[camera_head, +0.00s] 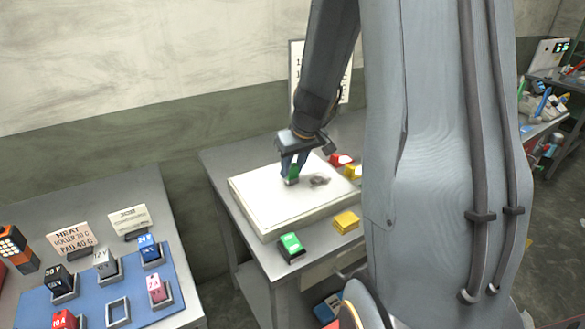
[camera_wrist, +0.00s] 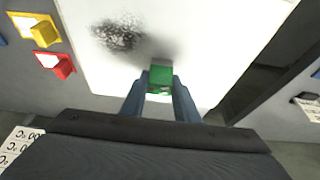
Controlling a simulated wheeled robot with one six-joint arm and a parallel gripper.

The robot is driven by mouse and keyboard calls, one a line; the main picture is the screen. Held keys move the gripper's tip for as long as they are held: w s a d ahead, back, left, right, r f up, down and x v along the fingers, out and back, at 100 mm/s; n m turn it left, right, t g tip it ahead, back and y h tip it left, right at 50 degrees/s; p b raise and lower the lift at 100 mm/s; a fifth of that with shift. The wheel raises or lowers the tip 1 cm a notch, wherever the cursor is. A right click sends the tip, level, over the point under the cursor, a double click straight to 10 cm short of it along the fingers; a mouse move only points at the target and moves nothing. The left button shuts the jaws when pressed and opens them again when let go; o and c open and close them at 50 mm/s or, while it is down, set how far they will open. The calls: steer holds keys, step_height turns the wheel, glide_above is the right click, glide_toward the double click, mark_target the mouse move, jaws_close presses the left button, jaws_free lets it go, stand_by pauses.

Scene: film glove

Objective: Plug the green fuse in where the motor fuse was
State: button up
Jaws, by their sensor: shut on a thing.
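My gripper (camera_head: 292,165) is shut on a green fuse (camera_wrist: 160,74), which sits between its two blue fingers in the wrist view. In the head view the held green fuse (camera_head: 294,173) is at or just above the top of a white slab (camera_head: 262,205); I cannot tell whether it touches. A dark smudge (camera_wrist: 118,37) marks the white surface beside it and also shows in the head view (camera_head: 319,180). A second green block (camera_head: 290,243) is at the slab's front edge.
On the left table, a blue mat (camera_head: 90,312) bears several coloured blocks in holders and one empty frame (camera_head: 118,312). My arm hides the slab's right side.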

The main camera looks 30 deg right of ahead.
steer(key=shift+f, duration=0.2)
steer(key=o, duration=1.1)
steer(key=shift+c, duration=0.2)
